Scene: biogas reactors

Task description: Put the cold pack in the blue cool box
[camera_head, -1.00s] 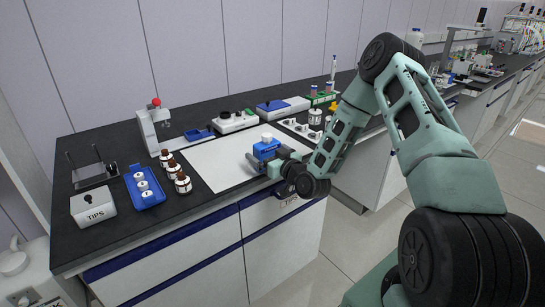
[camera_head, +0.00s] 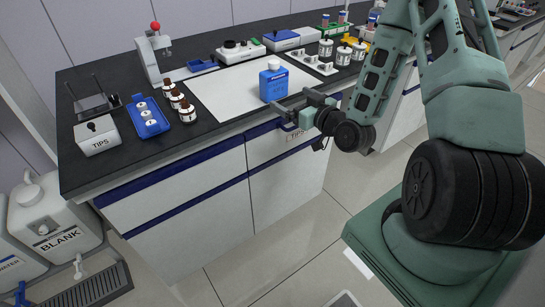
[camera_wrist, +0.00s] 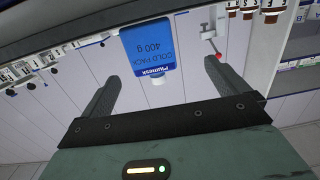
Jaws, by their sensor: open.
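The cold pack (camera_head: 273,83) is a blue bottle with a white cap, standing upright near the front edge of the white mat (camera_head: 222,91) on the bench. In the wrist view the cold pack (camera_wrist: 147,45) appears upside down, its label reading "COLD PACK 400 g". My gripper (camera_head: 285,107) is open and empty at the bench's front edge, just in front of the pack and to its right. In the wrist view its fingers (camera_wrist: 162,72) are spread, with the pack beyond their tips. I cannot make out a blue cool box in these frames.
A rack with white jars (camera_head: 317,62) stands at right. Bare mat lies left of the pack.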

